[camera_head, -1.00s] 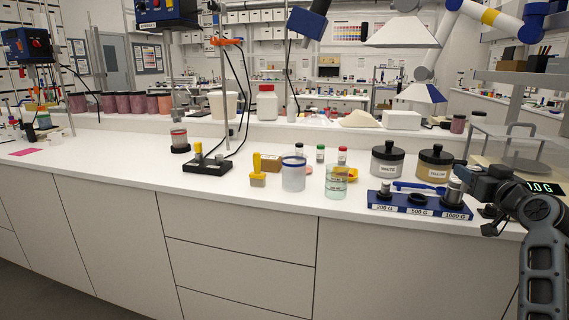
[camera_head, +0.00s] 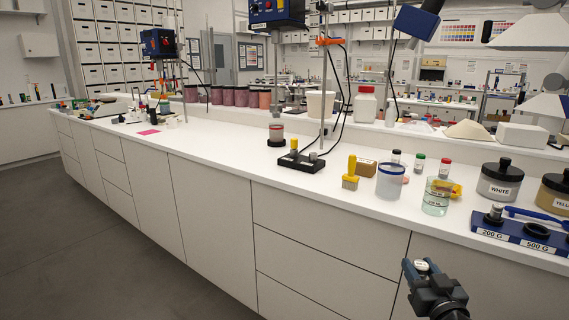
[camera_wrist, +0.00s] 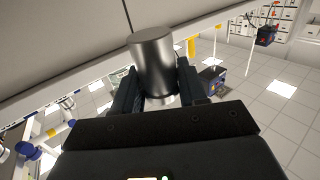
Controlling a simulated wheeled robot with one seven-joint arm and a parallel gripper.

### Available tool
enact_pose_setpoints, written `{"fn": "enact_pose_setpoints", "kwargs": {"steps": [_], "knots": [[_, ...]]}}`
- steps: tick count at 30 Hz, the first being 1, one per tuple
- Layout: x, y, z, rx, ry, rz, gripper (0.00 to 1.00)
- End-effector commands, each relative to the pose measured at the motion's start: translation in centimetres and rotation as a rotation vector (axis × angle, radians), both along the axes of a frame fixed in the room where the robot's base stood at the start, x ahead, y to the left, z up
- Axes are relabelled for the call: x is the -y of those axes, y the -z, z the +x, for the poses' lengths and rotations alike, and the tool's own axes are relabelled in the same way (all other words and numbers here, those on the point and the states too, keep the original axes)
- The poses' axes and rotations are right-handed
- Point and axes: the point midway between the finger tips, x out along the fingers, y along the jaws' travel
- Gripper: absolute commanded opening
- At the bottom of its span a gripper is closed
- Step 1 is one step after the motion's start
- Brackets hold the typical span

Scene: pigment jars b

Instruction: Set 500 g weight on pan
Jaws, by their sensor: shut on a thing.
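My gripper (camera_head: 420,270) is shut on a grey metal cylinder, the 500 g weight (camera_wrist: 152,62). In the wrist view the weight stands out between the two dark fingers (camera_wrist: 158,90). In the head view my gripper is in front of the bench drawers, below the worktop edge and clear of the bench. The blue weight rack (camera_head: 515,242) is at the right edge, with the 200 g weight (camera_head: 495,212) in its place and the 500 G place empty. The rack's 1000 G end is out of view. No scale pan shows clearly now.
On the bench left of the rack stand a green-tinted beaker (camera_head: 436,204), a blue-rimmed container (camera_head: 390,183) and a black stand base (camera_head: 301,162). The WHITE jar (camera_head: 500,182) and yellow jar (camera_head: 555,196) stand behind the rack. The floor (camera_head: 90,260) at left is clear.

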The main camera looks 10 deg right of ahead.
Motion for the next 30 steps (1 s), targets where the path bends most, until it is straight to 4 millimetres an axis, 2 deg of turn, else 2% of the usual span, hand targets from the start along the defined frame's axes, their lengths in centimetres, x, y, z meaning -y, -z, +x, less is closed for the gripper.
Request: {"fn": "enact_pose_setpoints", "kwargs": {"steps": [1, 3, 10, 15, 18, 24, 30], "knots": [[-2.0, 1.0, 0.1, -0.002, -0.023, 0.001, 0.00], [-4.2, 2.2, 0.0, -0.002, -0.046, -0.001, 0.00], [-10.1, 5.5, -0.9, -0.002, -0.111, -0.003, 0.00], [-16.5, 9.4, -3.3, -0.003, -0.193, -0.001, 0.00], [-18.7, 10.7, -4.4, 0.000, -0.226, -0.001, 0.00], [-20.6, 11.9, -5.8, 0.002, -0.259, -0.001, 0.00], [-20.8, 12.0, -5.9, 0.004, -0.261, -0.001, 0.00]]}}
